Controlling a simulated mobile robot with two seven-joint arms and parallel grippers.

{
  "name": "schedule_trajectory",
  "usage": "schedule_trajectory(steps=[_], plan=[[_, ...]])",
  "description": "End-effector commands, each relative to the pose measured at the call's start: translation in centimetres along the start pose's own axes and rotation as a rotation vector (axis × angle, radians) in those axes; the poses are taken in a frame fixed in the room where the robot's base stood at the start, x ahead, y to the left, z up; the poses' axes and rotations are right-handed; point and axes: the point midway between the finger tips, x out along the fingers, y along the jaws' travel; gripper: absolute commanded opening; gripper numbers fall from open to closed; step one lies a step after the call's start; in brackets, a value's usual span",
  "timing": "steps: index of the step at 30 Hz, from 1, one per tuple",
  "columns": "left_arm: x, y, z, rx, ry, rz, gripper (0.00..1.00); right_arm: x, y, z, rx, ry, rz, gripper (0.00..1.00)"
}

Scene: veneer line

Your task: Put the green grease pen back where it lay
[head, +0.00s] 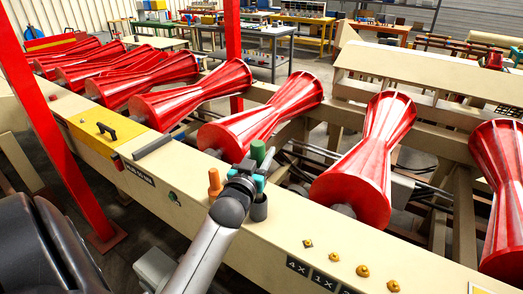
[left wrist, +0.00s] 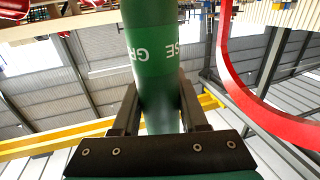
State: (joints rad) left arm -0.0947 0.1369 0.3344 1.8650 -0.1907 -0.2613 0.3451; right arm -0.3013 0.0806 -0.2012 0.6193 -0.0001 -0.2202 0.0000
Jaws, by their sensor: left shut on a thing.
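The green grease pen (head: 258,152) stands about upright above the cream beam, its top showing over my gripper. My left gripper (head: 256,176) is shut on it. In the left wrist view the green pen (left wrist: 153,55) runs up between the two dark fingers (left wrist: 157,112), with white lettering on its side. A dark round cup (head: 259,209) is at the beam's edge just below the gripper. The gripper hides the pen's lower end, so I cannot tell whether it is inside the cup. My right gripper is not in view.
An orange upright piece (head: 214,182) stands close left of my gripper. Large red rollers (head: 362,165) lie behind the cream beam (head: 290,235). Several brass knobs (head: 362,270) sit on the beam at right. A red post (head: 55,130) rises at left.

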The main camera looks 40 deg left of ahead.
Motion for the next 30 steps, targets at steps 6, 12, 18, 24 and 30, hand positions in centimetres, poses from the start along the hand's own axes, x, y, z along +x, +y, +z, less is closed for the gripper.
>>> schedule_trajectory(steps=[6,12,18,24,30], plan=[[0.0,0.0,2.3,-0.001,0.004,0.000,0.00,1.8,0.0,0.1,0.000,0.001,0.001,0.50],[0.0,0.0,4.0,-0.001,0.003,0.000,0.00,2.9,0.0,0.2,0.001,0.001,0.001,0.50],[0.0,0.0,4.7,-0.001,0.005,0.000,0.00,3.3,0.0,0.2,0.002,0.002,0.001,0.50],[0.0,0.0,4.8,-0.001,0.005,0.000,0.00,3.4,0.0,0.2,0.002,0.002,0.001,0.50],[0.0,0.0,4.8,-0.001,0.004,0.000,0.48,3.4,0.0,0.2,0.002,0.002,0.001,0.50]])
